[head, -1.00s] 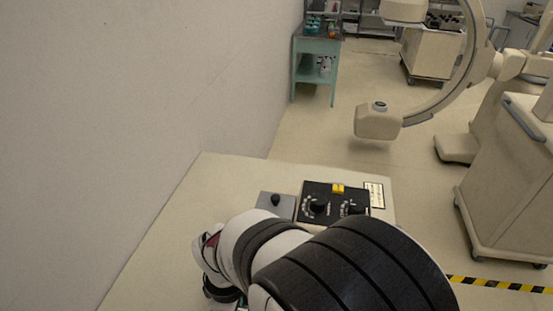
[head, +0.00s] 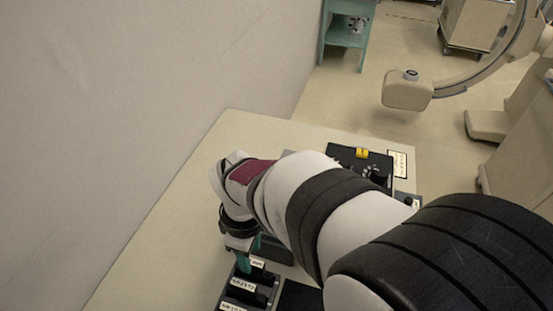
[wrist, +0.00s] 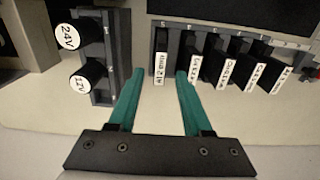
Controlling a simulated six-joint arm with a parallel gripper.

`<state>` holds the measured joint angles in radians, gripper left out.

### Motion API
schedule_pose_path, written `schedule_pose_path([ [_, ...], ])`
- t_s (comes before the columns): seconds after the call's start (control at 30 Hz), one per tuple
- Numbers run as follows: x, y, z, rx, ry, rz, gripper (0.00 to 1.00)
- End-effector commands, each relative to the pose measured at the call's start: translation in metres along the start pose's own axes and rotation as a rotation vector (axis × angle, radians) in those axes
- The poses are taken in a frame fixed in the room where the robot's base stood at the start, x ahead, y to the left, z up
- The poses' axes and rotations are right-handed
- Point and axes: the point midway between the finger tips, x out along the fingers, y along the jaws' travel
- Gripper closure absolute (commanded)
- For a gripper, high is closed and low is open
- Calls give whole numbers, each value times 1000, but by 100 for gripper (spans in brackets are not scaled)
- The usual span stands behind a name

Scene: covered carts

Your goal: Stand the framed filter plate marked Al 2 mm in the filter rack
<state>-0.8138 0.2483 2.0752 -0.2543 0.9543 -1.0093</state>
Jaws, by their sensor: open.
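In the wrist view a dark rack (wrist: 228,28) holds several black plates in a row, each with a white end label. The labels are too small and slanted to read surely, so I cannot tell which plate is Al 2 mm. My gripper (wrist: 160,74) is open, its two teal fingers on either side of the leftmost labelled plate (wrist: 161,45) as the picture shows it; I cannot tell whether they touch it. In the head view my gripper (head: 247,258) points down at labelled black items (head: 240,287) on the table, partly hidden by my arm.
A black control box (head: 345,155) stands at the table's back right. The table (head: 165,225) is bare toward the wall.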

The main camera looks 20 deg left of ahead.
Motion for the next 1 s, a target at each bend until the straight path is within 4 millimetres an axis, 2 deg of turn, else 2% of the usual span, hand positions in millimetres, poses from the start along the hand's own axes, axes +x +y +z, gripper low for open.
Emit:
schedule_pose_path([
  [0.1, -34, 1, -1, 0, 4, 3, 50],
  [0.2, -55, 0, 0, 0, 2, 2, 50],
  [0.3, -68, 0, 0, 3, 1, 1, 50],
  [0.37, -74, 2, 12, 73, 4, -3, 50],
  [0.47, -86, -2, 75, 501, 23, -29, 50],
  [0.5, -88, -10, 106, 745, 32, -46, 50],
  [0.53, -89, -19, 127, 930, 40, -61, 50],
  [0.6, -86, -45, 166, 1346, 55, -97, 50],
  [0.63, -83, -57, 178, 1507, 61, -113, 50],
  [0.7, -77, -80, 195, 1810, 72, -147, 50],
  [0.8, -70, -96, 203, 2027, 78, -174, 50],
  [1.0, -69, -97, 204, 2055, 75, -179, 50],
])
